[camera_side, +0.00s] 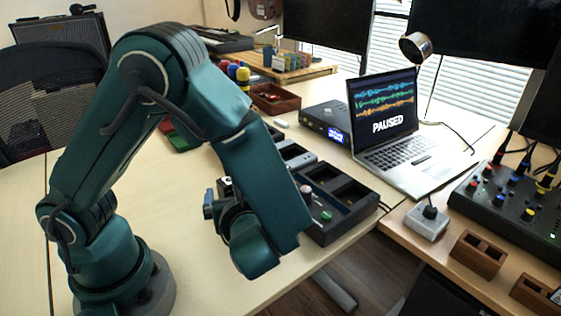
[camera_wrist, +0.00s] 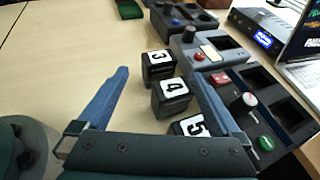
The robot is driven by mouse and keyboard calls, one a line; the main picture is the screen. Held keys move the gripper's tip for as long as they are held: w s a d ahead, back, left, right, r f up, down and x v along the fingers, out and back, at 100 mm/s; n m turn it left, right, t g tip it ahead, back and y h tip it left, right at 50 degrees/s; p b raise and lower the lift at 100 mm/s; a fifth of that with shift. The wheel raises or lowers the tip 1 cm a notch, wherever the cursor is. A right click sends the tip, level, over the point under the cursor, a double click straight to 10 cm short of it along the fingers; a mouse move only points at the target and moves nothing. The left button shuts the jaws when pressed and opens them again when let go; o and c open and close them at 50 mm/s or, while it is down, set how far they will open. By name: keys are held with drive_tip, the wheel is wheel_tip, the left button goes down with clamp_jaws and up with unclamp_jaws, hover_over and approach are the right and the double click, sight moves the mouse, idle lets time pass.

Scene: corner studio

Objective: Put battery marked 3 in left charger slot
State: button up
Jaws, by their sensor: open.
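Batteries marked 3 (camera_wrist: 158,68), 4 (camera_wrist: 172,96) and 5 (camera_wrist: 192,126) stand in a row in the wrist view, dark with white number labels on top. Battery 3 is farthest from the wrist camera. My gripper (camera_wrist: 153,65) is open, with its blue fingers on either side of the row in the picture; contact cannot be told. A dark charger (camera_wrist: 238,108) lies to the right, with two slots that look empty, a white knob and a green button. It also shows in the side view (camera_side: 345,222). There my arm hides the batteries and most of my gripper.
A grey device (camera_wrist: 190,50) with a red button sits beyond the charger. A laptop (camera_side: 395,160) reading PAUSED and a small black box (camera_side: 325,120) stand behind. A reddish tray (camera_side: 275,99) is farther back. Bare table (camera_wrist: 60,50) lies left of the batteries.

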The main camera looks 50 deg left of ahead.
drive_tip(key=x, duration=0.8)
drive_tip(key=shift+a+f, duration=0.25)
drive_tip(key=shift+a, duration=0.05)
clamp_jaws()
drive_tip(key=shift+r, duration=0.15)
